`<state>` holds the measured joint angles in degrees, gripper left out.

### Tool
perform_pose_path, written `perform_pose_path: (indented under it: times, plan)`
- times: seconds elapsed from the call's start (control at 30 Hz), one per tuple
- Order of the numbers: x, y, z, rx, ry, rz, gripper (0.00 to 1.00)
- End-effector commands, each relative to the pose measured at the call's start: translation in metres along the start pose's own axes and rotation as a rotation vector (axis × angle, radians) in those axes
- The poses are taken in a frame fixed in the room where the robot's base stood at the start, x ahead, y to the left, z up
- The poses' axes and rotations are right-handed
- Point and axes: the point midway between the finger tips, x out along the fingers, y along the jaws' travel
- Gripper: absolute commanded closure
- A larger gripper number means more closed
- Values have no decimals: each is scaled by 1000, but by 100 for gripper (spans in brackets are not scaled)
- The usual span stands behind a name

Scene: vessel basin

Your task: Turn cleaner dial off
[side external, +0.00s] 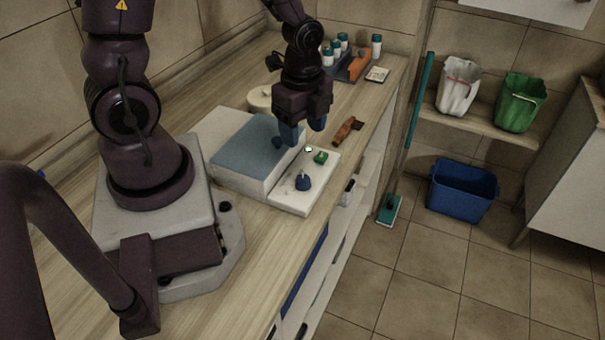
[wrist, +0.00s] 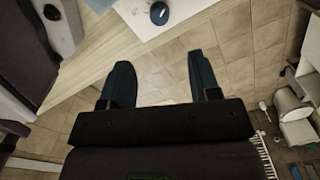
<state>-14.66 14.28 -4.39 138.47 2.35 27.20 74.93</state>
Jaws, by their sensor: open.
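The cleaner (side external: 256,146) is a white box with a blue-grey lid, and a white control panel (side external: 290,201) lies along its front. On the panel are a dark blue dial (side external: 303,182), a green button (side external: 321,157) and a small glowing green light (side external: 308,149). The dial also shows at the top of the wrist view (wrist: 158,13), on the white panel. My gripper (side external: 303,130) is open with its blue fingers pointing down, above the far end of the panel and apart from the dial. Nothing is between its fingers (wrist: 160,62) in the wrist view.
A brown-orange tool (side external: 347,131) lies on the counter just past the panel. White bottles with dark caps (side external: 377,46) and a grey tray (side external: 352,66) stand at the back. The counter edge runs close beside the panel. Buckets and a mop are off the counter.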

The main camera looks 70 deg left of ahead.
Motion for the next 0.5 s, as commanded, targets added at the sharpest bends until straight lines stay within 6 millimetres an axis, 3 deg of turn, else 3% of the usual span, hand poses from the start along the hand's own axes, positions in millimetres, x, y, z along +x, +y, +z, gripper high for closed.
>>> perform_pose_path:
  times: [0.5]
  plan:
    - [87,2,0,-4,-2,9,43]
